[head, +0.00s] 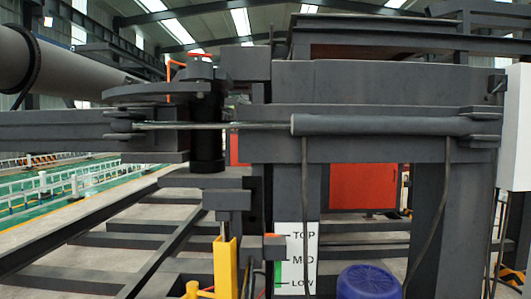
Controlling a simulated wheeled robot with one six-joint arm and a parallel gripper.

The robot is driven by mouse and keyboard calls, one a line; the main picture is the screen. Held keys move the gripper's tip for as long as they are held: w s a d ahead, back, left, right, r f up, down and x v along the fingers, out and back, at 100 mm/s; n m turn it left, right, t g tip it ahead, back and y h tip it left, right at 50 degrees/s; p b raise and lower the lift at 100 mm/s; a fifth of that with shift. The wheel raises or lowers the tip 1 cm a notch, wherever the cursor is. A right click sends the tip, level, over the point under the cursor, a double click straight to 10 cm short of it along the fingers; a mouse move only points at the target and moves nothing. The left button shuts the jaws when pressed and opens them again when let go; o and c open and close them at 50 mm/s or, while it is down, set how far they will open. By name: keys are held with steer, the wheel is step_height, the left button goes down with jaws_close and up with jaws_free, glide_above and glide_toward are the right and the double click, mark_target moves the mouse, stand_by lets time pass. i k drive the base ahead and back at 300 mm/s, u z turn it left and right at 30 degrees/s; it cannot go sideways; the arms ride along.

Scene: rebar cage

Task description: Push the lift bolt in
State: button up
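No part in the head view can be surely picked out as the lift bolt. A dark upright cylinder (208,120) stands at the hinge left of centre, with thin orange-red rods (176,66) near its top. Below it, a yellow post (225,266) stands under a dark block. An orange pointer (273,237) sits beside a white scale plate (297,256) marked TOP, MID and LOW, near the TOP mark. A green bar (278,272) shows on the plate's left side. My gripper is not in view.
A grey hydraulic cylinder (380,125) with a bright rod (215,126) lies across a heavy dark frame (380,85). Black hoses hang below it. A blue rounded drum (368,282) is at the bottom. A white box (515,130) is at right. Dark floor beams (75,240) run at left.

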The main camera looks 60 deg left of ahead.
mark_target(247, 290)
steer(key=u, duration=2.65)
steer(key=k, duration=0.8)
steer(key=z, duration=0.95)
steer(key=i, duration=1)
steer(key=z, duration=0.05)
